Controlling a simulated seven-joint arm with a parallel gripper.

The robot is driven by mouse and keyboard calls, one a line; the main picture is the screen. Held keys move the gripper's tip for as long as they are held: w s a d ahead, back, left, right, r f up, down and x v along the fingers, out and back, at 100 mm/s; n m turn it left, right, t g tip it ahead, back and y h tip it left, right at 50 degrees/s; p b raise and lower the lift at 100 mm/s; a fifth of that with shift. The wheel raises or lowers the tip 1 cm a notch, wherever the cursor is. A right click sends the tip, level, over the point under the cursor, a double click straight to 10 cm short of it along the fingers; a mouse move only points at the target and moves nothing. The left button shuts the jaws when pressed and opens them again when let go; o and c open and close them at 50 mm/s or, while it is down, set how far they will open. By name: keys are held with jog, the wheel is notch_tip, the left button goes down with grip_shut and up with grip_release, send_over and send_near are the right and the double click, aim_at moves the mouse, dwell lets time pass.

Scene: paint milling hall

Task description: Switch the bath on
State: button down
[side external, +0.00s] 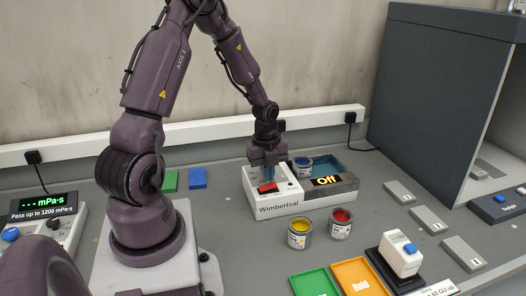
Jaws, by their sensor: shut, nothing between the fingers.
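The bath (290,209) is a white box with a dark grey basin, labelled "Wimbertsal". A can with blue paint (302,166) stands in the basin. A red rocker switch (267,188) sits on the white front left part of the bath. My gripper (268,178) points down, shut and empty, right over the red switch. I cannot tell whether the fingertips touch it. A small dial shows to the right of the switch, and the gripper partly covers the panel behind.
Cans of yellow (299,234) and red paint (341,224) stand in front of the bath. Green (314,284) and orange trays (360,277) and a white meter (401,254) lie at front right. A viscosity meter (45,225) stands at left, a grey booth (440,90) at right.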

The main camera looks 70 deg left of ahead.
aim_at(259, 187)
notch_tip(259, 187, up, 12)
jog(key=s, duration=0.2)
jog(key=shift+s+r, duration=0.2)
dwell(0.3)
